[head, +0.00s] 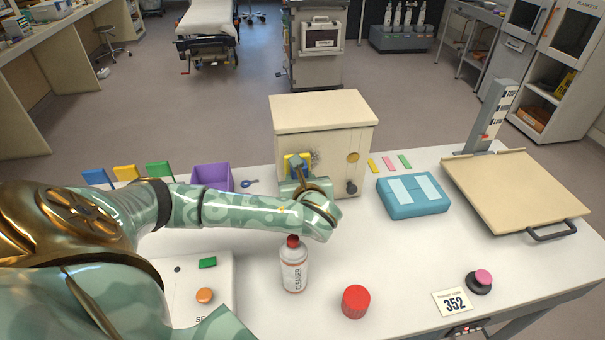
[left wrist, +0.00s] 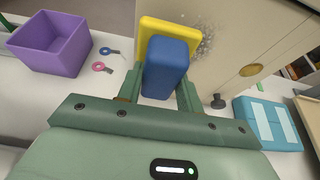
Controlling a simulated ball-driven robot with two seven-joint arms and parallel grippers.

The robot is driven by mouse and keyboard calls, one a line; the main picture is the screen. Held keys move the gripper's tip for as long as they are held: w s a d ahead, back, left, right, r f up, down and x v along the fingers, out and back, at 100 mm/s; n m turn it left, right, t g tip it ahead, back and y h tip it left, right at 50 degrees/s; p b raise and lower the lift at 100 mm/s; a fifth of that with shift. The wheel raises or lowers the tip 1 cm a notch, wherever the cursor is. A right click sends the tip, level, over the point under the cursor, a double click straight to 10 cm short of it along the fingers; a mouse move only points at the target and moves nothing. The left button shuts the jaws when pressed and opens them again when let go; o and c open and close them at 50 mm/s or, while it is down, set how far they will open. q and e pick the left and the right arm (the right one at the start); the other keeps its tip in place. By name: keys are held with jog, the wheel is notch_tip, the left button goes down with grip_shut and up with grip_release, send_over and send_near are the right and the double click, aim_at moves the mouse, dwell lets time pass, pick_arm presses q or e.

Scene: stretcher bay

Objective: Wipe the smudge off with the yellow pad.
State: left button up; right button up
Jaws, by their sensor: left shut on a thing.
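The cream box (head: 320,112) stands on the white table, and its front face carries a dark speckled smudge (head: 316,157). In the left wrist view the smudge (left wrist: 205,44) shows just right of the yellow pad (left wrist: 152,27), partly behind its edge. My left gripper (head: 298,176) is shut on the blue block-shaped handle (left wrist: 166,68) of the yellow pad. The pad faces the box front, left of the smudge; I cannot tell whether it touches the face. My right gripper is not in view.
A cleaner bottle (head: 294,268) and a red cylinder (head: 355,302) stand in front of the box. A purple bin (head: 212,177) is left of it, a blue case (head: 413,195) right. A brass disc (left wrist: 252,69) and a dark knob (left wrist: 218,101) are on the box front.

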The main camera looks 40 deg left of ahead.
pick_arm(q)
jog(key=shift+w+a, duration=0.3)
dwell(0.6)
jog(key=shift+w+a, duration=0.35)
jog(key=shift+a, duration=0.1)
jog(key=shift+w+d+r+p, duration=0.1)
jog(key=shift+w+d+p, duration=0.15)
jog(key=shift+w+d, duration=0.65)
jog(key=shift+w+d+f+p, duration=0.1)
jog(key=shift+w+d+p, duration=0.15)
jog(key=shift+w+d, duration=0.6)
jog(key=shift+w+d+r+p, duration=0.1)
jog(key=shift+w+d+p, duration=0.15)
jog(key=shift+w+d, duration=0.65)
jog(key=shift+w+a+r+p, duration=0.2)
jog(key=shift+a+p, duration=0.25)
jog(key=shift+p, duration=0.3)
jog(key=s+a+p, duration=0.2)
jog(key=p, duration=0.1)
jog(key=shift+s, duration=0.2)
jog(key=shift+s+a+f+p, duration=0.2)
jog(key=shift+s+p, duration=0.1)
jog(key=shift+p, duration=0.1)
